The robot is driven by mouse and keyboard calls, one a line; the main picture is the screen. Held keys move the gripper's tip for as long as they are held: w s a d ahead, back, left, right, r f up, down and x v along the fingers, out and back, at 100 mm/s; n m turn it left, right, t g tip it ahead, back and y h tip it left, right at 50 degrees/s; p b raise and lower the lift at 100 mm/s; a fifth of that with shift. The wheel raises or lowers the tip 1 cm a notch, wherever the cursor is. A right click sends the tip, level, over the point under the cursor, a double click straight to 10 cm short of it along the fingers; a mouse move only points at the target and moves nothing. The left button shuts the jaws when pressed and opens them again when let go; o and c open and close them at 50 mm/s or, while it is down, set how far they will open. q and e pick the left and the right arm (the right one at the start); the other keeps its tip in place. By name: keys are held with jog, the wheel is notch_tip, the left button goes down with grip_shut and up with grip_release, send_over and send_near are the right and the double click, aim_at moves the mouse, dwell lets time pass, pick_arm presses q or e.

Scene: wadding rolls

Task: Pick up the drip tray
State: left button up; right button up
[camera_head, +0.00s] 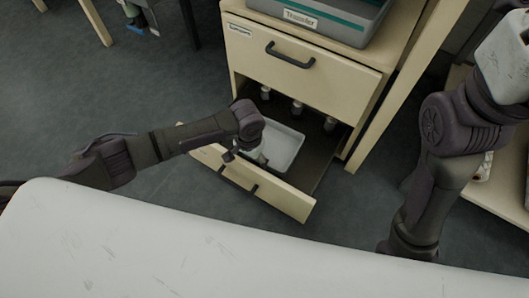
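The drip tray, a white shallow tray with raised rims (289,147), lies in the open lower drawer of a pale wooden cabinet. My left gripper (247,155) points down at the tray's left side, close to its rim. The wrist hides part of the gripper and the tray's left edge. The fingers are small and dark, so I cannot tell whether they are apart or closed, or whether they touch the rim. The tray appears to rest flat in the drawer. My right arm is at the right, away from the drawer; its gripper is out of view.
The open drawer's front panel (285,196) stands between the tray and my white base top. A closed upper drawer (290,54) is above, with a grey bin (330,22) on top. A wooden post stands at right.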

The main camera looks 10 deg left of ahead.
pick_arm(q)
jog(key=c, duration=0.8)
jog(key=shift+o, duration=0.2)
jog(key=shift+r, duration=0.1)
